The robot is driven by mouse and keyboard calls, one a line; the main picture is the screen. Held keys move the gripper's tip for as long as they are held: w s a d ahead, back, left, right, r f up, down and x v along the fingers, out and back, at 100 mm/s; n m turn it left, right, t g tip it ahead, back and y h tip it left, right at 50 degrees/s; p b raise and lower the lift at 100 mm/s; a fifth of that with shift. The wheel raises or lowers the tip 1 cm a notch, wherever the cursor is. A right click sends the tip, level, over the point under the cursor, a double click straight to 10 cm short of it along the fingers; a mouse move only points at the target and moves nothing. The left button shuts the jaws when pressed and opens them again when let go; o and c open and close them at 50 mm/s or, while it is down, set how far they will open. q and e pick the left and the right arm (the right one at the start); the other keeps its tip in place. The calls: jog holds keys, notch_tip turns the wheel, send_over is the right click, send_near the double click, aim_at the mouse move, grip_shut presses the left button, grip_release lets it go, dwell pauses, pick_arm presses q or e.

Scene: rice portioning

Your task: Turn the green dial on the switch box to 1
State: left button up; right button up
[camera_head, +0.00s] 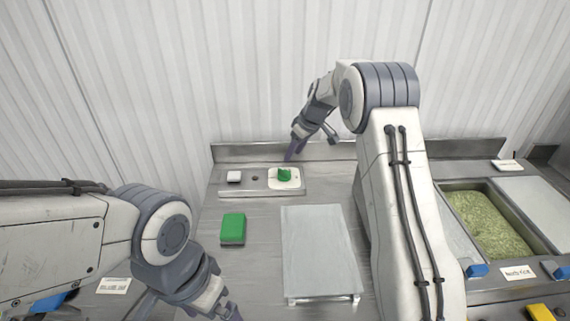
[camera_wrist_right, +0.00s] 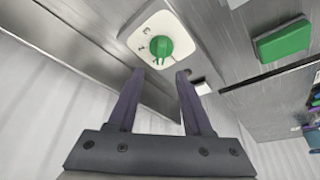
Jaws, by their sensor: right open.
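The green dial (camera_head: 284,174) sits on a white plate (camera_head: 299,185) on the switch box (camera_head: 263,190) at the back of the counter. In the right wrist view, the dial (camera_wrist_right: 161,47) shows dark marks on the white plate (camera_wrist_right: 176,22) around it; I cannot read clearly which mark it points to. My right gripper (camera_head: 293,155) is beside the dial, fingers pointing down. In the wrist view its two purple fingers (camera_wrist_right: 160,74) are apart and empty, their tips just short of the dial. My left gripper (camera_head: 228,312) is at the bottom edge, partly cut off.
A white block (camera_head: 234,176) and a small dark knob (camera_head: 255,178) are left of the dial. A bin of pale green grains (camera_head: 485,222) is at right. The back wall is close behind.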

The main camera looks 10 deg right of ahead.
aim_at(284, 170)
jog(key=p+x, duration=0.2)
jog(key=x, duration=0.6)
jog(key=shift+w+a+f, duration=0.1)
jog(key=shift+a, duration=0.1)
jog(key=shift+w+f, duration=0.1)
jog(key=shift+f, duration=0.3)
grip_shut()
